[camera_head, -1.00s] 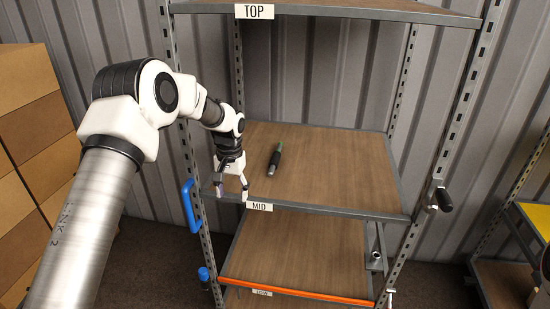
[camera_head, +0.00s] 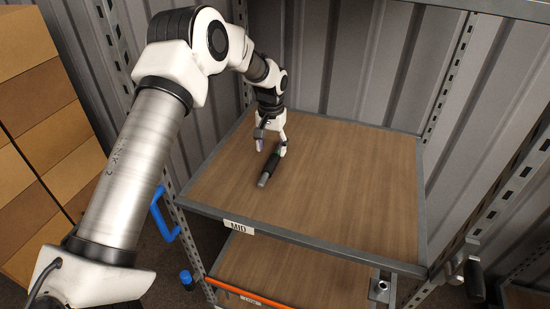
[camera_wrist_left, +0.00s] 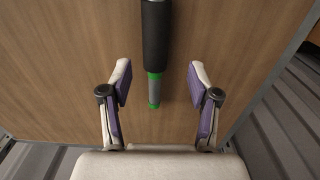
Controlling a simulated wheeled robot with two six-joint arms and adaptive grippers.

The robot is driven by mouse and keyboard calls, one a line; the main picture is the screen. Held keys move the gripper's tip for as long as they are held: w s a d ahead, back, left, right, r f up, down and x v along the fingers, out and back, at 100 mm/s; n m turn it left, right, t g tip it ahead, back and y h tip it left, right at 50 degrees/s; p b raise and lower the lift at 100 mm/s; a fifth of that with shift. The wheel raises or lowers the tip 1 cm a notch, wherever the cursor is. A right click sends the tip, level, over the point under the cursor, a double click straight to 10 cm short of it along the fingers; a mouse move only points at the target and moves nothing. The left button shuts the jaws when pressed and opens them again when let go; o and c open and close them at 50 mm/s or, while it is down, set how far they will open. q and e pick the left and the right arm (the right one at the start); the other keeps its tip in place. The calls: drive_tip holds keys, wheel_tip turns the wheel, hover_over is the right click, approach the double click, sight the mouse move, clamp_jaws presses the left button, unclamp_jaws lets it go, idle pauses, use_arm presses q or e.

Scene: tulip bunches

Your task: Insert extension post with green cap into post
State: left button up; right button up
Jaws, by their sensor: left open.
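The extension post (camera_head: 269,170) lies on the middle shelf (camera_head: 340,190), marked MID. It has a black sleeve and a grey near end. In the left wrist view its black sleeve (camera_wrist_left: 156,38) leads to a grey section with a green ring and a green tip. My left gripper (camera_head: 271,150) is open over the far end of the post. In the wrist view the post's green-and-grey end lies between the fingers' lines, with a gap on both sides. The green end is mostly hidden by the gripper in the head view. My right gripper is not in view.
A grey fitting with a round top (camera_head: 380,287) stands at the right of the lower shelf (camera_head: 270,270), which has an orange front edge. A blue handle (camera_head: 163,213) is on the rack's left side. Cardboard boxes (camera_head: 40,140) stand at left. The middle shelf's right side is clear.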

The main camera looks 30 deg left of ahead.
sight(273, 158)
use_arm(q)
drive_tip(key=shift+s+d+f+p, duration=0.15)
drive_tip(key=shift+s+f+p, duration=0.2)
drive_tip(key=shift+f, duration=0.3)
drive_tip(key=shift+s+d+f+p, duration=0.1)
drive_tip(key=shift+f+p, duration=0.3)
drive_tip(key=shift+f, duration=0.2)
drive_tip(key=shift+w+f, duration=0.35)
drive_tip(key=shift+f, duration=0.3)
drive_tip(key=shift+w+f, duration=0.35)
drive_tip(key=shift+f, duration=0.25)
drive_tip(key=shift+s+r, duration=0.1)
drive_tip(key=shift+s, duration=0.05)
drive_tip(key=shift+c, duration=0.7)
drive_tip(key=shift+s+r, duration=0.2)
drive_tip(key=shift+s, duration=0.1)
clamp_jaws()
drive_tip(key=shift+w, duration=0.1)
